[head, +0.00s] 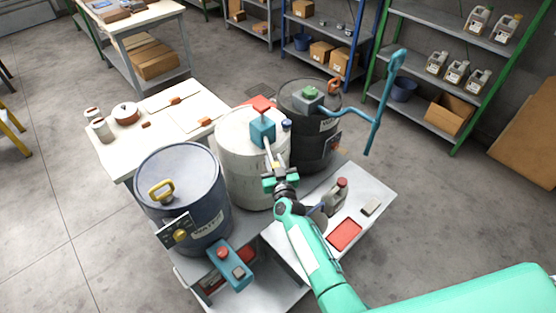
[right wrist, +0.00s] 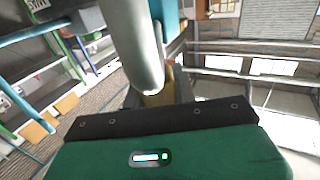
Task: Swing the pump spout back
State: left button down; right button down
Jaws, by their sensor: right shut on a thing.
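A blue pump head with a red top (head: 262,131) stands on the cream drum (head: 240,150) in the middle. Its pale grey spout (head: 268,151) points toward me and down over the drum's front edge. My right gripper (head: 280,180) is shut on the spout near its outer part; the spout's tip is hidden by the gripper. In the right wrist view the spout (right wrist: 136,40) runs as a thick metal tube down between the fingers (right wrist: 158,95). My left gripper is not in view.
A dark drum (head: 310,150) with a long light-blue crank (head: 378,110) stands close behind to the right. A blue-grey drum (head: 182,195) stands left. Shelves (head: 430,120) stand behind.

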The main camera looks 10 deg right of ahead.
jog(key=shift+a, duration=0.15)
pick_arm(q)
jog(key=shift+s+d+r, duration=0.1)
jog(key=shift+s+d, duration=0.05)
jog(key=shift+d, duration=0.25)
pick_arm(e)
jog(key=c, duration=1.1)
grip_release()
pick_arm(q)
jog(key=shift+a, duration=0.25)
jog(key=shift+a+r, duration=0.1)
